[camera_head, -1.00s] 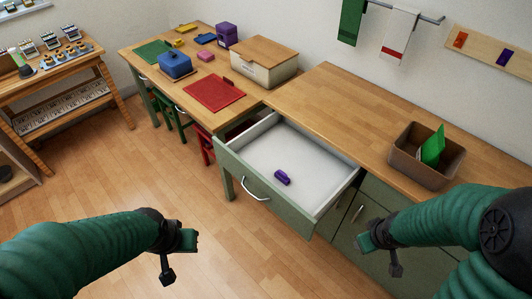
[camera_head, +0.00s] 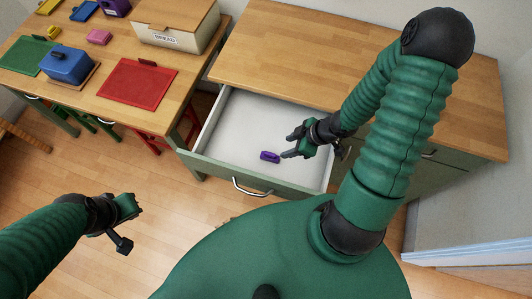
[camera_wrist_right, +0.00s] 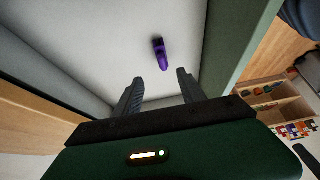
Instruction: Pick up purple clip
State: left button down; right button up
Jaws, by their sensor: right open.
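The purple clip (camera_head: 270,157) lies on the white bottom of the open drawer (camera_head: 245,120), near its front panel. It also shows in the right wrist view (camera_wrist_right: 160,54), ahead of the fingertips and roughly between their lines. My right gripper (camera_head: 287,146) is over the drawer, just right of the clip, with its fingers pointing at it. In the right wrist view its two fingers (camera_wrist_right: 160,76) are apart with nothing between them. My left gripper (camera_head: 131,222) is over the floor at lower left, away from the drawer; its jaw state is unclear.
The drawer's front panel (camera_head: 220,174) and side walls stand around the clip. The wooden counter (camera_head: 300,55) is behind the drawer. A table at left holds a red mat (camera_head: 138,85), a blue box (camera_head: 67,65) and a wooden-lidded box (camera_head: 175,25). The rest of the drawer bottom is clear.

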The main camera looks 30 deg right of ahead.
aim_at(272, 154)
jog(key=b+x, duration=0.2)
jog(key=x, duration=0.2)
jog(key=b+x, duration=0.2)
jog(key=x, duration=0.2)
jog(key=b+x, duration=0.2)
jog(key=x, duration=0.2)
jog(key=shift+s+a+f, duration=0.2)
jog(key=shift+a, duration=0.15)
jog(key=shift+w+d+f, duration=0.15)
jog(key=shift+w+d, duration=0.1)
jog(key=shift+s+a, duration=0.1)
jog(key=shift+a, duration=0.15)
jog(key=c, duration=0.7)
grip_shut()
